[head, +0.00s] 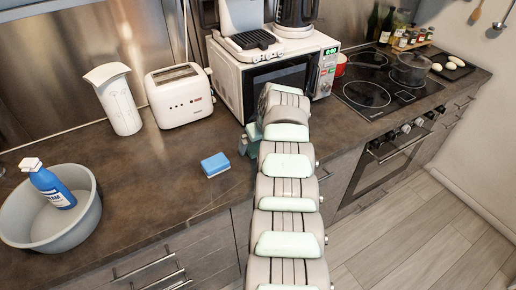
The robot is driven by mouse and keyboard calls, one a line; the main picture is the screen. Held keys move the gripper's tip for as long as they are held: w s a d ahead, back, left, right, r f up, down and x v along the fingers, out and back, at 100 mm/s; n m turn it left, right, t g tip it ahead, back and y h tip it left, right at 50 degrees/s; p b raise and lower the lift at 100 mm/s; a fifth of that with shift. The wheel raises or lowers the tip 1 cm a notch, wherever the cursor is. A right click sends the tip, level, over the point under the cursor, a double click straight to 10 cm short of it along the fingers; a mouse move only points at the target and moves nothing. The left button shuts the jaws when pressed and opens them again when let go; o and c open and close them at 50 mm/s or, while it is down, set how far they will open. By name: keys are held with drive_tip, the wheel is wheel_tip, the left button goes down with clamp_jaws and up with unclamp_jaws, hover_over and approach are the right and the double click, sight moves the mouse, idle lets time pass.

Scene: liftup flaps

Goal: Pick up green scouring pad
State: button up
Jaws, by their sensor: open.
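I see no clearly green scouring pad. A small blue sponge-like block (215,165) lies flat on the dark worktop, left of my arm; I cannot tell whether it has a green side. My gripper (244,146) is at the far end of my arm, just right of the block and apart from it, in front of the microwave. It is open and holds nothing that I can see. My arm covers part of the gripper and the worktop behind it.
A white microwave (268,80), a toaster (179,93) and a white jug (114,98) stand along the back. A grey basin (88,222) with a blue bottle (52,188) is at left. The hob (372,92) is at right. Worktop around the block is clear.

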drive_tip(key=c, duration=1.3)
drive_tip(key=shift+r, duration=0.1)
drive_tip(key=shift+c, duration=0.2)
wheel_tip(320, 180, up, 10)
drive_tip(key=p, duration=0.3)
wheel_tip(320, 180, up, 10)
drive_tip(key=p, duration=1.1)
hover_over(258, 147)
drive_tip(key=shift+d+f, duration=0.1)
drive_tip(key=shift+f, duration=0.1)
